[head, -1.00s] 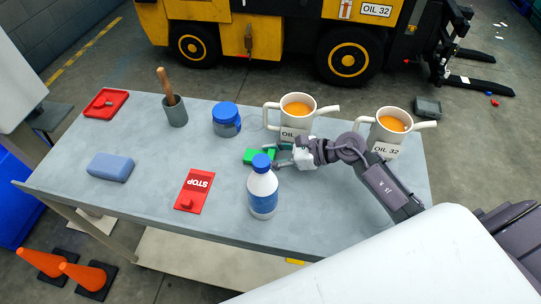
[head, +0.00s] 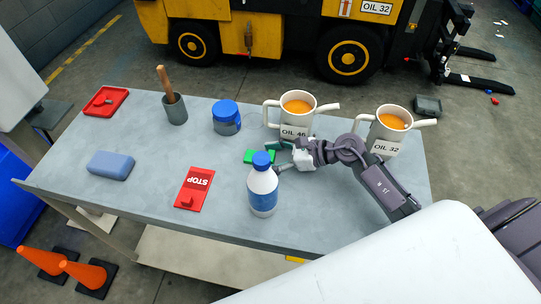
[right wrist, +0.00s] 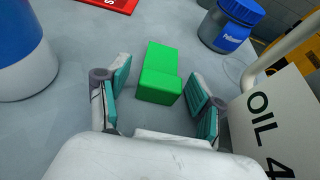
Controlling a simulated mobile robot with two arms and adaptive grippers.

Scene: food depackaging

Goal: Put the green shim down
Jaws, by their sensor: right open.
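The green shim (head: 262,156) lies on the grey table, partly hidden in the head view behind the white bottle's blue cap. In the right wrist view the green shim (right wrist: 160,73) is a stepped block flat on the table. My right gripper (head: 279,155) is open; in the right wrist view its two fingers (right wrist: 158,92) stand apart, one on each side of the shim's near end, with gaps between them and the block. My left gripper is not in view.
A white bottle (head: 262,192) stands close in front of the shim. The OIL 46 jug (head: 296,118) is just behind my gripper, the OIL 32 jug (head: 388,130) to the right. A blue-lidded jar (head: 227,118) and red STOP tag (head: 194,188) are left.

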